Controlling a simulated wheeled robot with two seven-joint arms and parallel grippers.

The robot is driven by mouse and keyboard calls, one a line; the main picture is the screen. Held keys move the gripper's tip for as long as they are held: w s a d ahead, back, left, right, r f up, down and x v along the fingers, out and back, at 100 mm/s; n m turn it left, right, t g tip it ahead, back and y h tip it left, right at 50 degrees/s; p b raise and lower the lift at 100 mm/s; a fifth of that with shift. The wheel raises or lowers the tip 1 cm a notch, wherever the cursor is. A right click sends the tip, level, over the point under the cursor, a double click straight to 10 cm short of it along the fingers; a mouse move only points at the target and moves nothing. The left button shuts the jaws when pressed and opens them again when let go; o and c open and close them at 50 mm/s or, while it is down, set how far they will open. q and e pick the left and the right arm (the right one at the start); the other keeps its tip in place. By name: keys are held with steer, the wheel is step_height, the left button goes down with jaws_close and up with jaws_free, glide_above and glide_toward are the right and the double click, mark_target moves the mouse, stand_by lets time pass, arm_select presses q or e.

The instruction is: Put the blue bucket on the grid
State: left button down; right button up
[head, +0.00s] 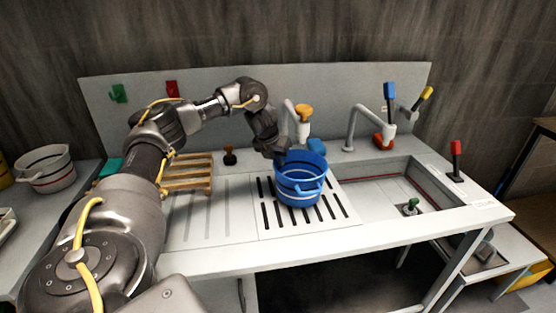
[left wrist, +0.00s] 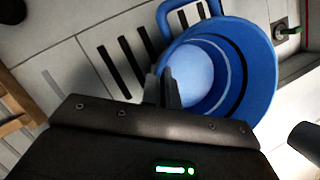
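The blue bucket (head: 300,186) is upright over the black-slotted grid (head: 338,208) on the white counter, left of the sink. Its underside is hidden, so any small gap to the grid cannot be seen. My left gripper (head: 276,153) reaches down to the bucket's back-left rim. In the left wrist view, the fingers (left wrist: 162,88) are close together, with the rim of the bucket (left wrist: 262,75) between them. The grid's dark slots (left wrist: 115,68) show beside the bucket there. My right gripper is not in view.
The sink (head: 375,187) lies right of the grid, with a faucet (head: 355,125) behind it. A wooden rack (head: 190,172) is at left. A pale bucket (head: 45,168) stands on the left side table.

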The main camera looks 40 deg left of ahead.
arm_select(q)
steer(key=shift+f, duration=0.25)
steer(key=c, duration=2.1)
jaws_free()
steer(key=shift+c, duration=0.2)
steer(key=o, duration=0.5)
steer(key=shift+c, duration=0.2)
steer(key=shift+s+r, duration=0.15)
steer(key=shift+r, duration=0.4)
steer(key=p+v, duration=0.3)
steer(key=v, duration=0.8)
steer(key=shift+p, duration=0.35)
